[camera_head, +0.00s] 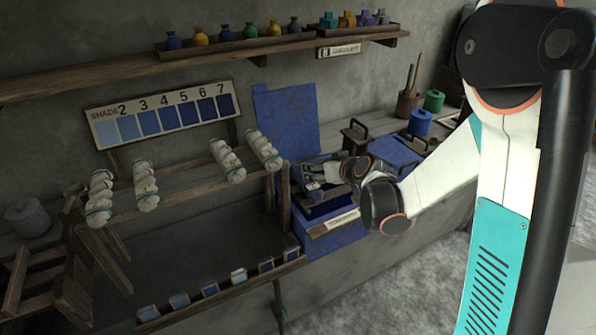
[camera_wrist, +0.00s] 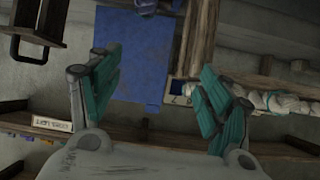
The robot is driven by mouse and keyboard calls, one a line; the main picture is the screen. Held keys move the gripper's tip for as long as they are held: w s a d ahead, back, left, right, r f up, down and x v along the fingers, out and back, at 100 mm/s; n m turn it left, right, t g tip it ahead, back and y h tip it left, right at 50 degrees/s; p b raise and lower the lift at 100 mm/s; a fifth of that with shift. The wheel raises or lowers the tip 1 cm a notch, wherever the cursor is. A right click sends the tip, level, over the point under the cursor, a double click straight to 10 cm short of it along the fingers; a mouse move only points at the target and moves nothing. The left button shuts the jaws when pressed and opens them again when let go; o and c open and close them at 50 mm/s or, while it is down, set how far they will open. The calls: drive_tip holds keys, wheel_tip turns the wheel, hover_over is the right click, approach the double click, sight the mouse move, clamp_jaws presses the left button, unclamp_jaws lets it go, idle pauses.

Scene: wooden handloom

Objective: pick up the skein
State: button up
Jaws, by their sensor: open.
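Several white twisted skeins hang over a wooden rail in the head view: two at the left (camera_head: 99,197) (camera_head: 146,186) and two nearer its right end (camera_head: 227,160) (camera_head: 263,150). I cannot tell which one is meant. My gripper (camera_head: 316,176) is to the right of the rail's end, above the blue box, apart from the skeins. In the wrist view my gripper (camera_wrist: 160,85) has its teal fingers spread, with nothing held between them. Pale skeins (camera_wrist: 275,102) show at the right edge there, beyond the right finger and partly cut off by the frame.
A shade board (camera_head: 165,112) leans on the wall behind the rail. A blue box (camera_head: 335,225) stands below my gripper. A shelf (camera_head: 270,45) carries several small bottles. A lower ledge (camera_head: 225,293) holds small labelled blocks. The wrist view also shows a blue cloth (camera_wrist: 140,50).

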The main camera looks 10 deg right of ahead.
drive_tip(key=t+b, duration=0.2)
approach(309, 182)
drive_tip(key=b+x, duration=0.1)
drive_tip(key=x, duration=0.6)
drive_tip(key=shift+w+d+b, duration=0.1)
drive_tip(key=shift+w+b, duration=0.2)
drive_tip(key=shift+b, duration=0.1)
drive_tip(key=b+x, duration=0.2)
drive_tip(key=x, duration=0.3)
drive_tip(key=shift+f+b, duration=0.15)
drive_tip(key=shift+b, duration=0.15)
drive_tip(key=c, duration=1.2)
